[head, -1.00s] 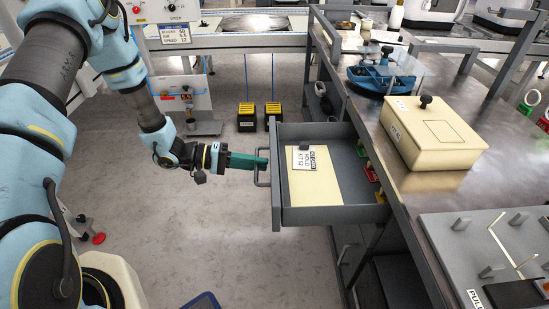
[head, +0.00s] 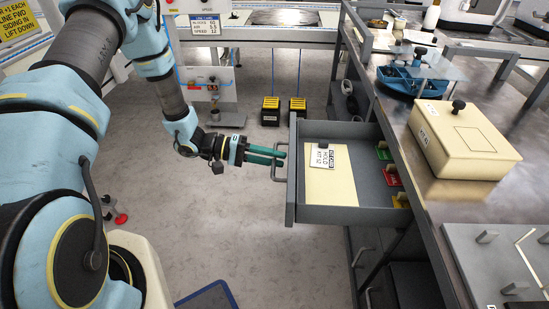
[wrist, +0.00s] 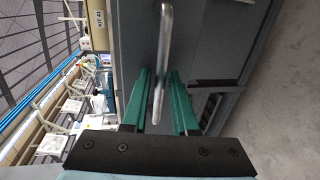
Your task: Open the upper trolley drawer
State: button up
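The upper trolley drawer (head: 291,195) is grey and stands pulled out to the left from under the trolley top. Its bar handle (head: 275,176) is on its front face. My gripper (head: 281,158) is level with the handle, its green fingers parted. In the wrist view the handle (wrist: 164,35) runs between the two fingers (wrist: 158,72), with a gap visible beside it. The fingers do not appear clamped on it. A cream sheet with a white "HOLD" label (head: 326,158) lies in the drawer.
Green, red and yellow bins (head: 392,176) show at the drawer's right side. The trolley top (head: 455,205) carries a cream box (head: 458,140) and a blue fixture (head: 408,80).

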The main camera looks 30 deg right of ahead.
jog(key=v, duration=1)
jog(key=shift+w+a, duration=0.15)
jog(key=shift+a, duration=0.15)
